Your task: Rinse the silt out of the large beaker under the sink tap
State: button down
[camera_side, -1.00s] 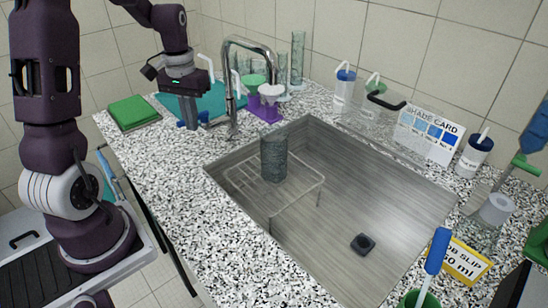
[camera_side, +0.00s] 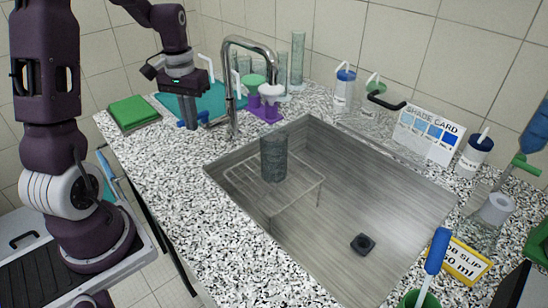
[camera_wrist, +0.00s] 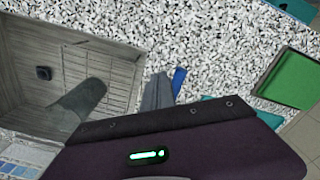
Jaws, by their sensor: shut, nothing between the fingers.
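The large beaker (camera_side: 273,160), a tall grey-green see-through cylinder, stands upright on a wire rack (camera_side: 300,190) in the sink. It also shows in the wrist view (camera_wrist: 80,100). Silt inside cannot be made out. The chrome sink tap (camera_side: 232,85) arches from behind the sink toward the beaker; no water stream is clearly visible. My gripper (camera_side: 190,124) is shut and empty, pointing down over the counter left of the tap, beside its lever (camera_side: 215,122). Contact with the lever cannot be told. A grey finger (camera_wrist: 157,92) shows in the wrist view.
A teal mat (camera_side: 215,104) and purple stand (camera_side: 266,112) are behind the tap. A black drain plug (camera_side: 362,244) lies in the sink. The front-left counter is clear.

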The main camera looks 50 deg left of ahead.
jog(key=shift+a, duration=0.8)
jog(key=shift+w+a, duration=0.15)
jog(key=shift+a, duration=0.05)
